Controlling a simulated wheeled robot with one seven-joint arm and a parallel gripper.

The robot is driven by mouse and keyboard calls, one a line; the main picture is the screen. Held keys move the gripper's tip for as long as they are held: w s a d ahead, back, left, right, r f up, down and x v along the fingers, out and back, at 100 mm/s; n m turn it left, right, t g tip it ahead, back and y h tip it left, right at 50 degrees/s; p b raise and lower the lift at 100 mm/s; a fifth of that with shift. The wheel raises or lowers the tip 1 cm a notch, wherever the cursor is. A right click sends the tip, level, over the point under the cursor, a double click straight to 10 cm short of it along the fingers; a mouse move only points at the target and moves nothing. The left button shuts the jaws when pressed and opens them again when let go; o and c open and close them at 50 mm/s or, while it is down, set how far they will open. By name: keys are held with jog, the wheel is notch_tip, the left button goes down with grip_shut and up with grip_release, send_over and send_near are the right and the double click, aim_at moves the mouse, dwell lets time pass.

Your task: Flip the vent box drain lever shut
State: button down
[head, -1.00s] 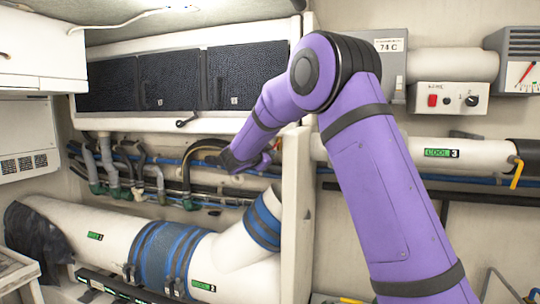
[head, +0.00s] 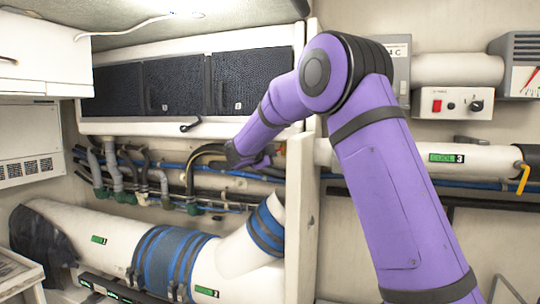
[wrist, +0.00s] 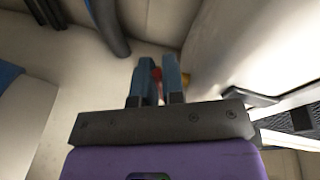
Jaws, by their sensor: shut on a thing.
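The vent box (head: 205,129) is probably the long pale housing with dark mesh panels on the back wall. A small black lever (head: 190,126) sticks out from its lower edge, apart from my gripper; I cannot tell if it is the drain lever. My gripper (wrist: 158,66) shows two blue fingers close together in the wrist view. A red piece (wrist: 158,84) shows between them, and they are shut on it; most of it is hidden. In the head view my wrist is bent below the vent box, by the hoses, and the fingertips are too small to make out.
A pale upright partition (head: 301,215) stands just right of my wrist. Dark and blue hoses (head: 180,163) run behind it. A thick white duct (head: 120,235) with blue bands lies below. A white pipe (head: 400,156) with a yellow handle (head: 523,178) runs to the right.

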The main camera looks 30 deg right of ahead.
jog(key=c, duration=1.2)
grip_release()
jog(key=shift+c, duration=0.2)
jog(key=v, duration=1)
jog(key=shift+s+a, duration=0.25)
jog(key=shift+a, duration=0.1)
